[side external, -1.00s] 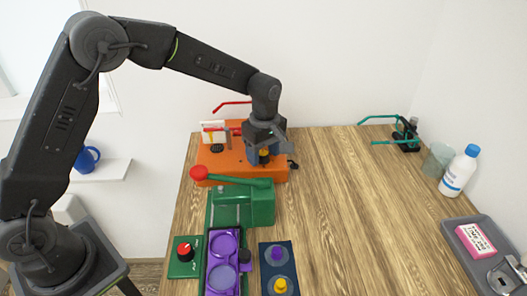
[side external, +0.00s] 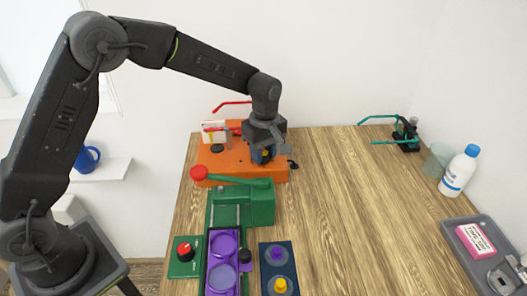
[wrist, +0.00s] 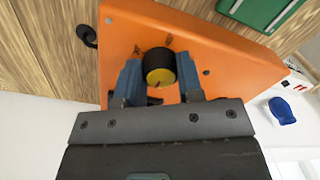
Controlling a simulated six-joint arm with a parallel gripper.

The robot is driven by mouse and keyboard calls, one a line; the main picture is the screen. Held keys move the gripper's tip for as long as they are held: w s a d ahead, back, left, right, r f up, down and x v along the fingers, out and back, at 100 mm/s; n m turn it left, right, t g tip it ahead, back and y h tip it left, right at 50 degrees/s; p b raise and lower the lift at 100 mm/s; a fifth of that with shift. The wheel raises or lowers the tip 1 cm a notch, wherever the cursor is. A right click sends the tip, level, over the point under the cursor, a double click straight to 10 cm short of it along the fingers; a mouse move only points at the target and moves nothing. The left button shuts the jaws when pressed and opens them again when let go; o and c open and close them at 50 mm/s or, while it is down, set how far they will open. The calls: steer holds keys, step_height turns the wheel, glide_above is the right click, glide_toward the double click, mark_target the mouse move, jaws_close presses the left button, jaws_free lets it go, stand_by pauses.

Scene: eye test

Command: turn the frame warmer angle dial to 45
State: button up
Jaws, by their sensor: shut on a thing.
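The frame warmer appears to be the orange box (side external: 229,166) at the back left of the table; its orange top (wrist: 225,65) fills much of the wrist view. Its dial (wrist: 160,70) is a short black cylinder with a yellow face. A small dark mark shows at the face's edge, but I see no readable angle scale. My gripper (wrist: 159,66) has its blue fingers on both sides of the dial, shut on it. In the side view my gripper (side external: 262,152) reaches down onto the box's right part and hides most of the dial.
A green press (side external: 258,206) with a red-balled lever stands just in front. Nearer are a green box with red knob (side external: 184,250), a purple tray (side external: 222,262) and a navy panel (side external: 268,262). A white bottle (side external: 459,174) stands right. The table's middle right is clear.

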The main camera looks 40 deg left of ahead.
mark_target(265, 154)
steer(key=m, duration=0.7)
steer(key=shift+m, duration=0.3)
steer(key=m, duration=0.7)
stand_by(0.3)
steer(key=o, duration=0.9)
steer(key=shift+o, duration=0.2)
step_height(265, 154, up, 14)
steer(key=shift+d, duration=0.25)
